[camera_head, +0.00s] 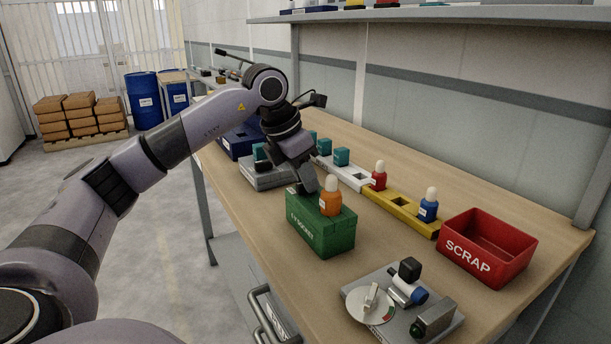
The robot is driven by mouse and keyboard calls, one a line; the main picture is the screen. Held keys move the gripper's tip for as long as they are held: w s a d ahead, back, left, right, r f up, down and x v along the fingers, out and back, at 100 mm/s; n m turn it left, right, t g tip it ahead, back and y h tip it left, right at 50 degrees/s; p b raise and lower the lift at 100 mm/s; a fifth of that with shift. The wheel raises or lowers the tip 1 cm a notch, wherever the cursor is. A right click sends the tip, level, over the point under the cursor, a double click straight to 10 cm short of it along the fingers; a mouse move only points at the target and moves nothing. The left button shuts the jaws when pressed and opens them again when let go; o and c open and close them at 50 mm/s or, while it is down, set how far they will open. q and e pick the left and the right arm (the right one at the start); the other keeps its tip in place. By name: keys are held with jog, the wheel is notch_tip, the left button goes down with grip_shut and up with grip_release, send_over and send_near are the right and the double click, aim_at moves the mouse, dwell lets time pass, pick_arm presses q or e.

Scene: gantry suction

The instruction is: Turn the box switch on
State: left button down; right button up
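A grey plate (408,312) lies at the front right of the bench. No part is plainly labelled as the box switch. My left gripper (308,187) points down at the green box (320,230), just left of the orange bottle (330,196) on it. Whether it touches them, and its finger opening, cannot be told. My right gripper is not in view.
A red SCRAP bin (487,247) stands at the right, behind the plate. A yellow rack (398,214) and a white rack (344,173) hold bottles and teal blocks along the bench. Bare bench lies between the green box and the plate.

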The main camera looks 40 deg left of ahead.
pick_arm(q)
jog(key=shift+r+n, duration=0.1)
jog(key=shift+n, duration=0.2)
jog(key=n+y+p, duration=0.1)
jog(key=n, duration=0.1)
jog(key=shift+d+n, duration=0.15)
jog(key=shift+n, duration=0.25)
jog(key=n, duration=0.1)
jog(key=n+y+p, duration=0.1)
jog(key=n, duration=0.1)
jog(key=shift+d+n+y, duration=0.2)
jog(key=shift+n+y, duration=0.1)
jog(key=shift+n+y+p, duration=0.3)
jog(key=shift+n+p, duration=0.15)
jog(key=shift+n, duration=0.45)
jog(key=shift+d+n+y, duration=0.1)
jog(key=shift+n+y, duration=0.2)
jog(key=shift+n, duration=0.4)
jog(key=shift+w+n+g+p, duration=0.1)
jog(key=shift+n+g+p, duration=0.25)
jog(key=shift+n, duration=0.45)
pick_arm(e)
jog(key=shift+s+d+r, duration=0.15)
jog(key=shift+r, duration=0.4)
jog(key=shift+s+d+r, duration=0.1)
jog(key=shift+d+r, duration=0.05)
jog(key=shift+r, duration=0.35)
pick_arm(q)
jog(key=shift+y, duration=0.3)
